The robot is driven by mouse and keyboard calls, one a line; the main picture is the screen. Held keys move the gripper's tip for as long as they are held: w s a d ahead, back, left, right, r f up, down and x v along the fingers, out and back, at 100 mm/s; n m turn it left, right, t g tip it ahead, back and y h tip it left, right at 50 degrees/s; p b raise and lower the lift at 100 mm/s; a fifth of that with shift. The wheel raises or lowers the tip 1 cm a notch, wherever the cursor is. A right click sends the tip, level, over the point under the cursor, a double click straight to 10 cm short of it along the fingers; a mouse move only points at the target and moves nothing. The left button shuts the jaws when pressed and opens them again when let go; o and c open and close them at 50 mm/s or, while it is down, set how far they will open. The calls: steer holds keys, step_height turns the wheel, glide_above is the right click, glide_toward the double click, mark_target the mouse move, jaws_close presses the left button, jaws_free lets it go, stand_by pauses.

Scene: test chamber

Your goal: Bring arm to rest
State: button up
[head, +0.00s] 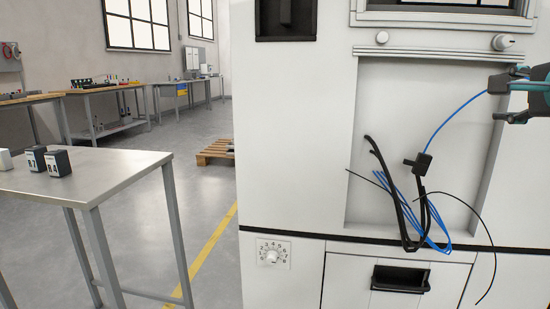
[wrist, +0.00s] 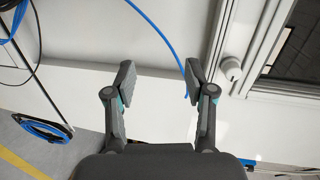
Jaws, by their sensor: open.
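My gripper (head: 513,86) is at the right edge of the head view, in front of the white cabinet's recessed panel (head: 400,110). In the wrist view my gripper (wrist: 158,82) has its two fingers wide apart with nothing clamped between them. A blue cable (head: 452,115) rises in a curve from a black connector block (head: 423,163) to my fingers. Most of my arm is out of view.
Black and blue cable loops (head: 408,210) hang in front of the recess. A dial (head: 272,254) and a drawer handle (head: 401,279) sit below. A metal table (head: 110,172) with small dark boxes (head: 57,162) stands left. The floor between table and cabinet is clear; a pallet (head: 215,152) lies behind.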

steer(key=w+a+f+n+g+y, duration=0.1)
steer(key=a+f+n+g, duration=0.1)
steer(key=a+f, duration=0.45)
steer(key=w+a+f+n+g+y, duration=0.1)
steer(key=a+f+n, duration=0.15)
steer(key=f, duration=0.65)
steer(key=w+a+f+n+g+y, duration=0.1)
steer(key=a+f+n+g, duration=0.1)
steer(key=a+f, duration=0.4)
steer(key=s+a+f+n+g, duration=0.2)
steer(key=s+a+f+n, duration=0.3)
steer(key=s+f, duration=0.3)
steer(key=s+a+f+n+g, duration=0.3)
steer(key=s+a+f+n, duration=0.3)
steer(key=s+f+n, duration=0.2)
steer(key=shift+s+f, duration=0.5)
steer(key=shift+s, duration=0.25)
